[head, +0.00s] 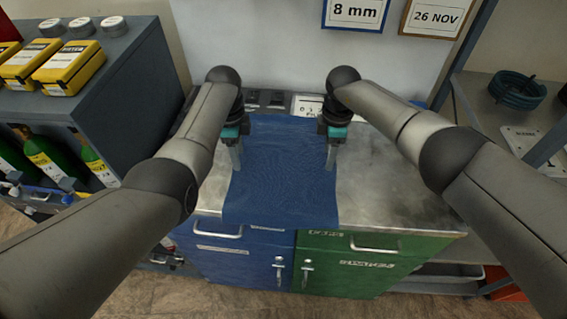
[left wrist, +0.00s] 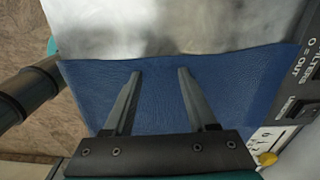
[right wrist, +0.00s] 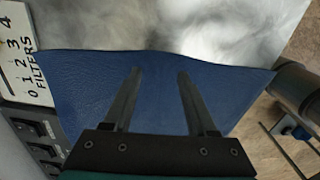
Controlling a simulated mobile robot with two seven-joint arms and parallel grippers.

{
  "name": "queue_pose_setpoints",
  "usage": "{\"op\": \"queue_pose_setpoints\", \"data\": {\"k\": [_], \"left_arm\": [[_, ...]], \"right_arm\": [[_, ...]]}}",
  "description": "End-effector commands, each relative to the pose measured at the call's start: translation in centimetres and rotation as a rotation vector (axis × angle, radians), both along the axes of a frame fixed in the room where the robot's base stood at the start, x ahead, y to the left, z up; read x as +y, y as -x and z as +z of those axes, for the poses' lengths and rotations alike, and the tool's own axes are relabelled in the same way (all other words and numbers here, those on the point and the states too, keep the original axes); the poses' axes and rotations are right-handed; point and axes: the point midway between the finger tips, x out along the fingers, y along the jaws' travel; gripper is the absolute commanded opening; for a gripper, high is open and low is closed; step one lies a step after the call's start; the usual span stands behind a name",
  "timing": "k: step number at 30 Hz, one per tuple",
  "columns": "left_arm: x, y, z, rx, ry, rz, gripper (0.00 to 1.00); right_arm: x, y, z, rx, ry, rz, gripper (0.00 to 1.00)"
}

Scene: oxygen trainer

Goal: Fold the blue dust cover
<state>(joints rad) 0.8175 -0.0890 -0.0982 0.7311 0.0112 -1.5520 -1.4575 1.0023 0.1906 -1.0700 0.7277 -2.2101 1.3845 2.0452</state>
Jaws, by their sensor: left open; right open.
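The blue dust cover (head: 281,170) lies spread on the metal bench top, and its near end hangs over the front edge. My left gripper (head: 237,168) points down at the cover's left side. My right gripper (head: 330,165) points down at its right side. In the left wrist view the open left fingers (left wrist: 158,75) are over the cover (left wrist: 155,98), near its edge. In the right wrist view the open right fingers (right wrist: 158,75) are over the cover (right wrist: 160,95), also near its edge. No cloth shows pinched between either pair of fingers. Whether the fingertips touch the cloth I cannot tell.
The bench top (head: 385,190) is bare to the right of the cover. Behind it is a switch panel (head: 305,105). A blue cabinet (head: 235,260) and a green cabinet (head: 345,265) are below. A grey shelf (head: 120,60) with yellow cases (head: 70,68) stands left.

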Motion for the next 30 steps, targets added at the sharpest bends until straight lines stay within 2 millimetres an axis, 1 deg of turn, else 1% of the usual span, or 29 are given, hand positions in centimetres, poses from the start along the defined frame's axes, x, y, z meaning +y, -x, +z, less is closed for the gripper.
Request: {"op": "queue_pose_setpoints", "data": {"k": [3,7,17,23,30], "left_arm": [[0.0,0.0,-0.8,0.001,0.0,0.0,0.57],[0.0,0.0,-1.2,0.0,0.0,-0.001,0.57],[0.0,0.0,-1.4,0.0,0.0,-0.001,0.57],[0.0,0.1,-1.8,0.0,0.0,-0.001,0.57],[0.0,0.1,-1.8,0.001,0.0,-0.001,0.57]], "right_arm": [[0.0,0.1,-0.9,0.002,0.0,0.0,0.57],[0.0,0.1,-1.3,0.001,0.001,0.0,0.57],[0.0,0.1,-1.4,0.0,0.001,0.001,0.57],[0.0,0.1,-1.9,0.0,0.001,0.001,0.57],[0.0,0.1,-1.7,0.001,0.001,0.0,0.57]]}}
